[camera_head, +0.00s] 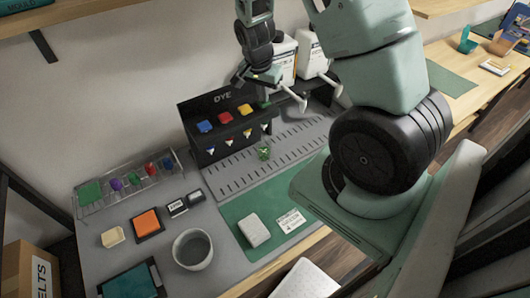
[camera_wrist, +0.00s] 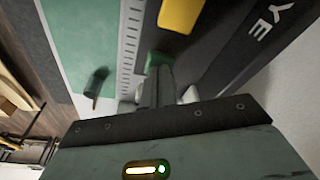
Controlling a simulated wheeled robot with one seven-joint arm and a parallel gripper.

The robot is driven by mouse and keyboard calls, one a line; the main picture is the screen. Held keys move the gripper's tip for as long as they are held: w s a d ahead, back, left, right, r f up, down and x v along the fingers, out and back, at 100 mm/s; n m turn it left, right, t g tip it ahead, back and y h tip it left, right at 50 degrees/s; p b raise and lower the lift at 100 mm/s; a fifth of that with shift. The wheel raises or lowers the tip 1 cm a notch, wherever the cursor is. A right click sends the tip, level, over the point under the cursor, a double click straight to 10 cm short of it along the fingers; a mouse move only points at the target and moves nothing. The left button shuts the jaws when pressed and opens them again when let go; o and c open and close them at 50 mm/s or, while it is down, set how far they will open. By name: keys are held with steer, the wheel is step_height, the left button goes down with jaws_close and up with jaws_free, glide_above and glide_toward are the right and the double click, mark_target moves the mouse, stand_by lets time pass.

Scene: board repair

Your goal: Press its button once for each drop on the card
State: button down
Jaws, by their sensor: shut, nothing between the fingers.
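The black dye dispenser (camera_head: 215,99), marked DYE, stands at the back of the bench. A blue button (camera_head: 205,126), a red button (camera_head: 226,117) and a yellow button (camera_head: 245,109) show on it, with spouts below. In the wrist view a green button (camera_wrist: 159,59) lies right at my fingertips, past the yellow button (camera_wrist: 183,14). My gripper (camera_head: 266,92) is shut and empty over the dispenser's right end; I cannot tell whether it touches the green button. A white card (camera_head: 291,220) lies on the green mat (camera_head: 241,208); its print is too small to read.
A small green item (camera_head: 264,153) stands on the slotted grey strip before the dispenser. A white block (camera_head: 254,231) lies beside the card. A grey cup (camera_head: 192,249) and a rack of coloured items (camera_head: 90,207) are left. White bottles (camera_head: 284,58) stand behind my gripper.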

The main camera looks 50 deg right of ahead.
steer(key=shift+f+b, duration=0.35)
steer(key=shift+f, duration=0.2)
steer(key=shift+r, duration=0.25)
steer(key=shift+r+p, duration=1.15)
steer(key=shift+r, duration=0.05)
steer(key=shift+f, duration=0.2)
steer(key=shift+f+b, duration=1)
steer(key=shift+f, duration=0.15)
steer(key=shift+r+p, duration=1.1)
steer(key=shift+r, duration=0.2)
steer(key=shift+f, duration=0.2)
